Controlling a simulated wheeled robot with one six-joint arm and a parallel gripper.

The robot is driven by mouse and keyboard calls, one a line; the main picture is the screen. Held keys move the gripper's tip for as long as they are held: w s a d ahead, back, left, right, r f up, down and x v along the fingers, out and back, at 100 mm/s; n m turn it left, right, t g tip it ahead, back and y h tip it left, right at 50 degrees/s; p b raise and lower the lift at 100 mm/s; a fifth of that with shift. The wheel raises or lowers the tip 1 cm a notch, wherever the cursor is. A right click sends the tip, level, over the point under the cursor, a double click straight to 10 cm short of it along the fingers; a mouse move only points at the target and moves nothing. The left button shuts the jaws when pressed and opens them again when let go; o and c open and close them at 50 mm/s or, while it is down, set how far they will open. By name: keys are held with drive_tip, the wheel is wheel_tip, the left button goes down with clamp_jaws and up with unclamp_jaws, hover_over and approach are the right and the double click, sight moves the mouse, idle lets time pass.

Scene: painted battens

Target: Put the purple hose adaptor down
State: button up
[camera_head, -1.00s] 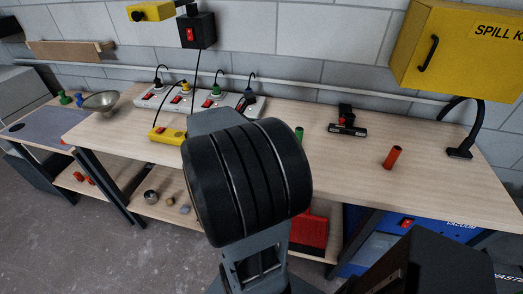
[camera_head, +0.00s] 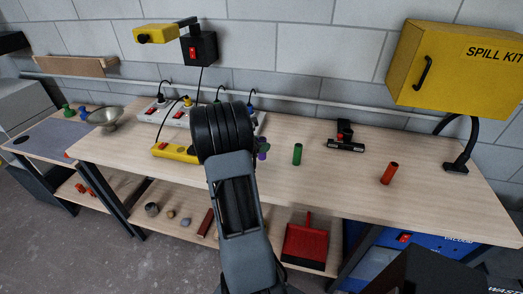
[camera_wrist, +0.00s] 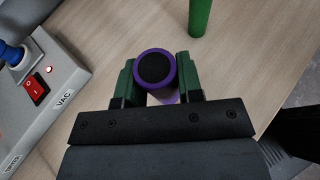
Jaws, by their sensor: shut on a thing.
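The purple hose adaptor (camera_wrist: 155,68) is a round piece with a purple rim and a dark opening, seen from above in the wrist view. My gripper (camera_wrist: 155,78) has green fingers, one on each side of it, and is shut on it. In the head view, a small purple part of the adaptor (camera_head: 264,146) shows just right of my black wrist, over the bench. My arm hides most of the gripper there. I cannot tell whether the adaptor's lower end touches the bench.
The wooden bench (camera_head: 330,185) has free room to the front and right. A power strip (camera_wrist: 40,85) lies left of the gripper. A black-and-red tool (camera_head: 345,138) lies behind.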

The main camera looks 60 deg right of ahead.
drive_tip(key=shift+w+d+f, duration=0.1)
drive_tip(key=shift+d+f, duration=0.05)
drive_tip(key=shift+f, duration=0.15)
wheel_tip(320, 180, down, 2)
drive_tip(key=shift+d+f+p, duration=0.1)
drive_tip(key=shift+p, duration=0.5)
drive_tip(key=shift+f, duration=0.5)
drive_tip(key=shift+f, duration=0.2)
drive_tip(key=o, duration=0.9)
drive_tip(key=shift+r, duration=0.1)
